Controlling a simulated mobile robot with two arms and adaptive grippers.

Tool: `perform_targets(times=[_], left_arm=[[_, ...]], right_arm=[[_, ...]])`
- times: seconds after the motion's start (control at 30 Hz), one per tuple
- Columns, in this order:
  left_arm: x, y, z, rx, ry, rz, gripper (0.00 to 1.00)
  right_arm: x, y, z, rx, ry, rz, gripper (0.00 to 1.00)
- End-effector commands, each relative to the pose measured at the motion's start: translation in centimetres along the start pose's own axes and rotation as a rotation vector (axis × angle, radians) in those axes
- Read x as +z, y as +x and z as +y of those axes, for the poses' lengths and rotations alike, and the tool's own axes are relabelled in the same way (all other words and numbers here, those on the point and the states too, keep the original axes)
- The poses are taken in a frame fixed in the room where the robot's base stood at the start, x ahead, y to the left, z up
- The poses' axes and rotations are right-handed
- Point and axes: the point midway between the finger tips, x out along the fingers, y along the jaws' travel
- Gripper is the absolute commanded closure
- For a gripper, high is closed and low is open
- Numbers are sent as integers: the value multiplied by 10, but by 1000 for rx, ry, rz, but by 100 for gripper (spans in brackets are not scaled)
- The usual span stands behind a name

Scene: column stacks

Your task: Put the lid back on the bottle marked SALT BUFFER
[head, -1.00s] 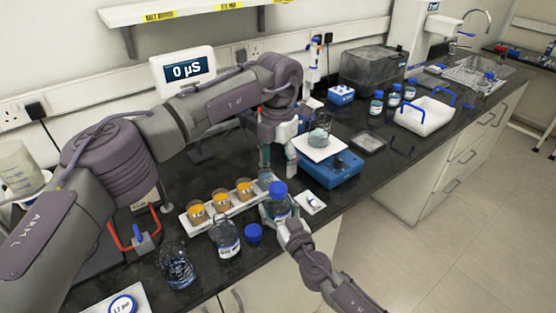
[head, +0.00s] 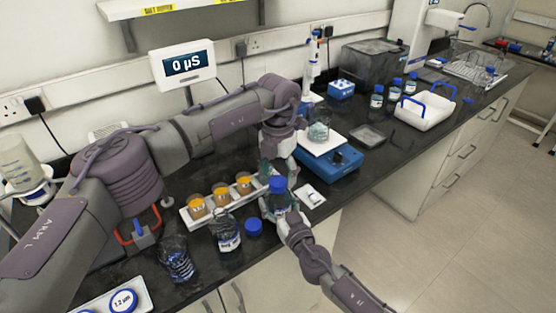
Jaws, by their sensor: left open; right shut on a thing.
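A clear bottle with a blue lid (head: 277,184) stands near the bench's front edge. My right gripper (head: 279,207) is shut on this bottle's body (head: 281,197) from the front. My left gripper (head: 272,170) is open, pointing down just above and behind the blue lid; its fingertips are partly hidden. An open clear bottle with a white label (head: 227,238) stands to the left. A loose blue lid (head: 254,227) lies on the bench between the two bottles. The label writing is too small to read.
A white rack with orange-topped jars (head: 222,203) stands behind the bottles. A glass beaker (head: 177,261) is at the left. A blue balance (head: 331,157) bearing a beaker and a white card (head: 310,196) are to the right. The bench edge is close in front.

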Motion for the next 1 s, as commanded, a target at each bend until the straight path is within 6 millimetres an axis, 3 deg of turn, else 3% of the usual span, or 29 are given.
perform_targets(times=[0.2,0.53,0.93,1.0], left_arm=[[0,21,0,0,0,1,32],[0,24,0,1,1,0,32],[0,24,0,1,0,0,97],[0,23,0,1,3,0,97]], right_arm=[[0,0,0,0,0,-1,100],[0,0,0,0,0,-1,100],[0,0,0,0,0,-1,100],[0,0,0,0,0,-1,100]])
